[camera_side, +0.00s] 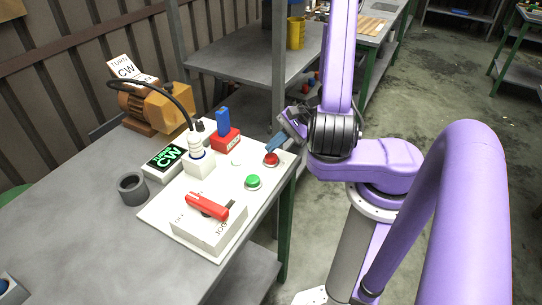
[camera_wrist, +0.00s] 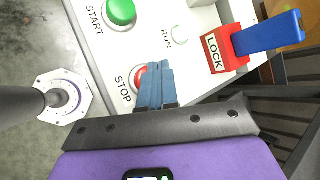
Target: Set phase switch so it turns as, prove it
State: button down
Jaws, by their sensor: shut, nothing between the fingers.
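My gripper (camera_side: 277,143) is shut and empty, its blue fingertips just over the red STOP button (camera_side: 271,159). In the wrist view the fingers (camera_wrist: 156,84) cover part of the STOP button (camera_wrist: 140,77); I cannot tell whether they touch it. The green START button (camera_side: 253,182) is nearer the front. A red-handled switch (camera_side: 207,206) sits on a white box with a JOG label. A black display (camera_side: 167,157) shows green "CW". A card (camera_side: 123,69) on the orange-brown motor (camera_side: 150,105) reads "TURN CW". A red LOCK block (camera_side: 226,139) holds an upright blue lever (camera_side: 223,122).
A white plug (camera_side: 196,145) with a black cable stands in a white socket block on the panel. A small white RUN lamp (camera_wrist: 180,34) lies beside STOP. A dark grey cup (camera_side: 132,189) stands left of the panel (camera_side: 157,215).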

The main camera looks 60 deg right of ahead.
aim_at(274, 156)
jog(key=shift+f, duration=0.2)
jog(key=shift+f, duration=0.25)
jog(key=shift+f, duration=0.9)
dwell(1.2)
jog(key=shift+r, duration=1.35)
jog(key=shift+r, duration=2.5)
